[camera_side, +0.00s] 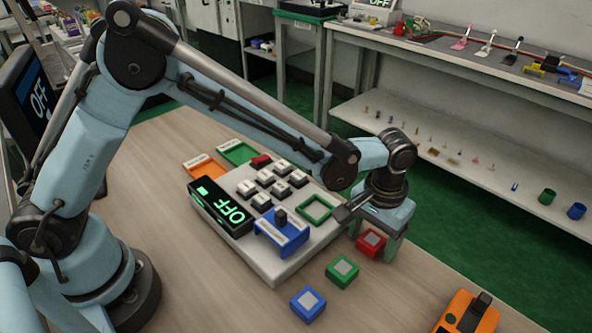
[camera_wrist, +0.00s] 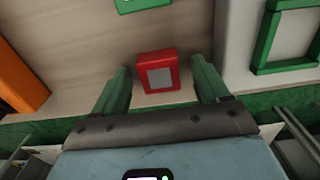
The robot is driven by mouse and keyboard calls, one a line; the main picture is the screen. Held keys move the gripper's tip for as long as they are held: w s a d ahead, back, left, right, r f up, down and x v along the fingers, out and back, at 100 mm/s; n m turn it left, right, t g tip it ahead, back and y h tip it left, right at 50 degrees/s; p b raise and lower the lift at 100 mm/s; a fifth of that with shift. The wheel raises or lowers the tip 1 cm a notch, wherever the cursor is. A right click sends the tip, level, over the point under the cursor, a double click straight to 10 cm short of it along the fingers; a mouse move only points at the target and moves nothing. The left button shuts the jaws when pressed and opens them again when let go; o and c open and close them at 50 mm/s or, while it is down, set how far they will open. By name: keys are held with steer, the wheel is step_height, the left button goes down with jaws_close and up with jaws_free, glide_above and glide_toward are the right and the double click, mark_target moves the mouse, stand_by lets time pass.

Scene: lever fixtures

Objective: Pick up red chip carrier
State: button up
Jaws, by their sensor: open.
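The red chip carrier (camera_side: 371,242) is a small red square block with a grey chip on top, lying on the wooden table to the right of the grey console. My gripper (camera_side: 375,246) is down at it, with its green fingers close around the carrier's place. In the wrist view, the red chip carrier (camera_wrist: 157,71) lies between and slightly ahead of the two green fingertips of my gripper (camera_wrist: 160,78). The fingers are apart, with a visible gap on each side of the carrier. Nothing is held.
A green chip carrier (camera_side: 342,271) and a blue chip carrier (camera_side: 308,303) lie nearby on the table. An orange fixture (camera_side: 468,318) is at front right.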

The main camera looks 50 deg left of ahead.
steer(key=c, duration=1.1)
steer(key=shift+r, duration=0.2)
